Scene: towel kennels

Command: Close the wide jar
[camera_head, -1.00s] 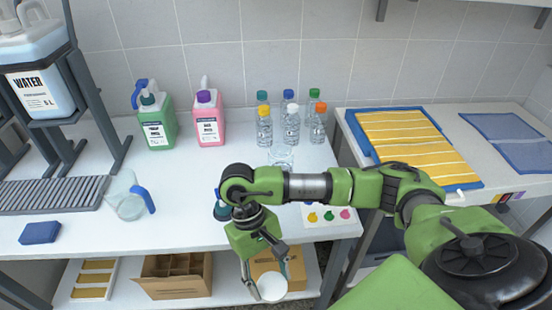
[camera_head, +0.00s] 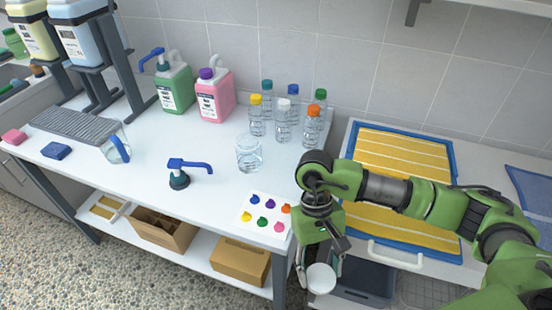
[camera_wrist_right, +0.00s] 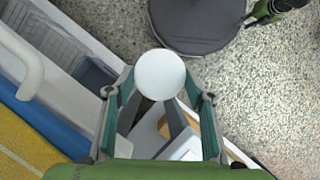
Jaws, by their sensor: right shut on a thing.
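The wide jar (camera_head: 249,155) is clear glass and stands upright and open on the white table, in front of the bottles. My right gripper (camera_head: 320,268) is shut on a round white lid (camera_head: 320,279). It holds the lid in the air off the table's front right corner, to the right of and nearer than the jar. In the right wrist view the lid (camera_wrist_right: 160,74) sits between the fingertips, and the jar is not seen there. My left gripper does not show in the head view.
A blue-handled pump (camera_head: 180,175), a colour-dot card (camera_head: 266,216) and several capped bottles (camera_head: 284,120) surround the jar. A glass jug (camera_head: 117,148) stands further left. A side table with a yellow striped towel (camera_head: 400,160) is at the right. Boxes (camera_head: 240,260) fill the shelf below.

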